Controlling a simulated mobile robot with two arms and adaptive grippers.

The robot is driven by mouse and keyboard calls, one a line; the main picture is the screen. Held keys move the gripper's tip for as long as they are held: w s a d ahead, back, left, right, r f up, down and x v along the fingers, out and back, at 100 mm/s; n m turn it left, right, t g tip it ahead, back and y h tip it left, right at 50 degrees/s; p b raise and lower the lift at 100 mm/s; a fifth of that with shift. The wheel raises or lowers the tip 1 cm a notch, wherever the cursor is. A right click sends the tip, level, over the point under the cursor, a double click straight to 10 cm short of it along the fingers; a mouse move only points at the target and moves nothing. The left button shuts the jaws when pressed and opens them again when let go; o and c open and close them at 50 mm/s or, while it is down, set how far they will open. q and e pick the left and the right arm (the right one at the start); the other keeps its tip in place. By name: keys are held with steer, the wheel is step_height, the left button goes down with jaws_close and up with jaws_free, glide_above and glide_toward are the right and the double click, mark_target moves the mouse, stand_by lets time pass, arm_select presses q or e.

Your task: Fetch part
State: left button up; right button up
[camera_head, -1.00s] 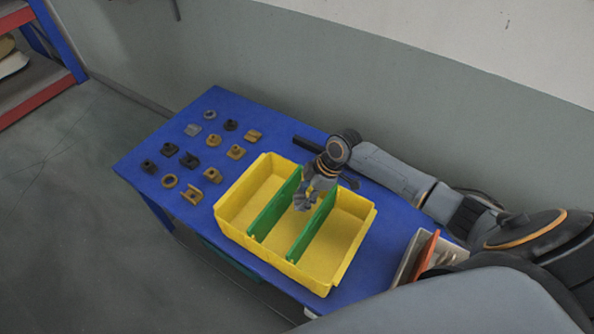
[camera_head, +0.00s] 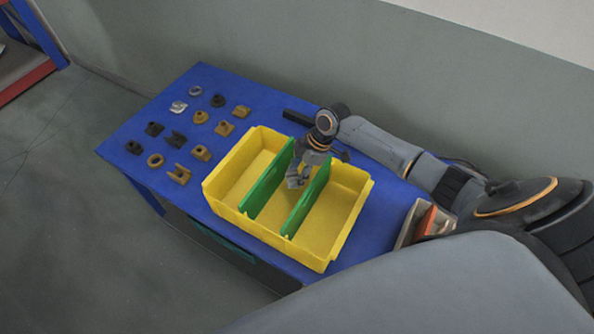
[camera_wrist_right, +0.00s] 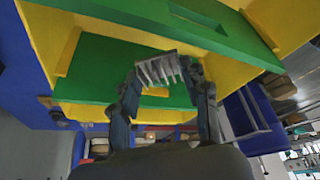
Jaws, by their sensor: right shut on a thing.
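A yellow bin (camera_head: 350,235) stands on the blue table, split into three compartments by two green dividers (camera_head: 267,187) (camera_head: 309,196). My right gripper (camera_head: 297,178) points down into the middle compartment, between the dividers. In the right wrist view my right gripper (camera_wrist_right: 165,95) is shut on a grey ribbed part (camera_wrist_right: 160,70). The part's lower side is hidden, and I cannot tell whether it touches the bin floor. The left and right compartments look empty. My left gripper is not in view.
Several black, tan and grey parts (camera_head: 179,173) lie in rows on the blue table (camera_head: 150,112) left of the bin. A grey box with an orange piece (camera_head: 426,220) stands right of the bin. A wall runs behind the table.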

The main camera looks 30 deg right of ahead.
steer(key=o, duration=1.3)
steer(key=shift+d+r, duration=0.15)
steer(key=shift+r, duration=0.1)
steer(key=v, duration=1.1)
steer(key=shift+r, duration=0.25)
